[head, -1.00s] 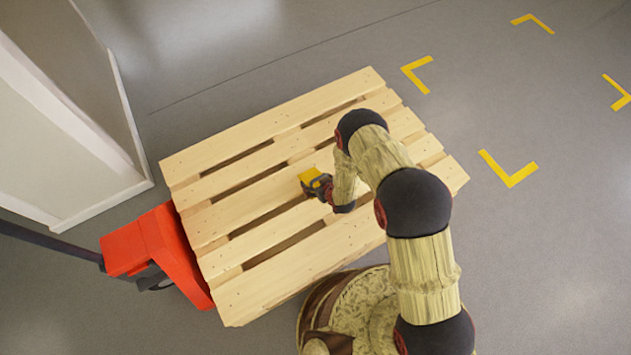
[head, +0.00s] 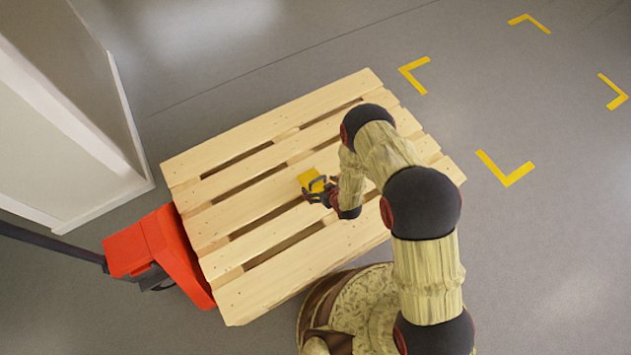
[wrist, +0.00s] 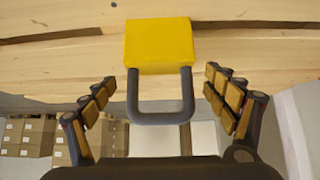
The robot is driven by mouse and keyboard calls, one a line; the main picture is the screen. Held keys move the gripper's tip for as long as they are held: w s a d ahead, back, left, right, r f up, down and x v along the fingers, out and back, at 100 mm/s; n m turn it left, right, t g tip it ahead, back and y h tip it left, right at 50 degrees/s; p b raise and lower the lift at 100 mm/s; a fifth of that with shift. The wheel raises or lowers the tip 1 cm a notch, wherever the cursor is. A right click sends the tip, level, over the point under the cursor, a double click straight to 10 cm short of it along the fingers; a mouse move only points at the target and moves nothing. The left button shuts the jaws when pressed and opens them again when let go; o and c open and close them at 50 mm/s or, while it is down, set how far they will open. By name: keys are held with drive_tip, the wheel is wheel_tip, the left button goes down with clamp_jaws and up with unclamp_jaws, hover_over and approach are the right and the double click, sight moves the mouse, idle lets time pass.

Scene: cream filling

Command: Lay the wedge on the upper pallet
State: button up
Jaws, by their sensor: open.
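The wedge (head: 310,180) is a yellow block with a dark U-shaped handle. It rests on the top boards of the wooden pallet (head: 240,299), near the middle. My gripper (head: 326,192) is open at the handle side of the wedge. In the wrist view the yellow block (wrist: 159,46) is ahead, with its handle (wrist: 160,117) pointing back at me. The open fingers of my gripper (wrist: 159,80) stand to the left and right of the handle, with a gap on both sides. Whether a lower pallet lies underneath is hidden.
A red pallet truck (head: 147,246) with a dark tow bar stands at the pallet's left end. A pale wall corner (head: 75,140) is close on the left. Yellow floor marks (head: 507,170) frame clear floor on the right. Cardboard boxes (wrist: 30,135) show in the wrist view.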

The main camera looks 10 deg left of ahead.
drive_tip(key=p+v, duration=0.2)
drive_tip(key=v, duration=0.4)
drive_tip(key=shift+s+r, duration=0.2)
drive_tip(key=shift+r, duration=0.05)
drive_tip(key=shift+w+d, duration=0.1)
drive_tip(key=shift+d, duration=0.05)
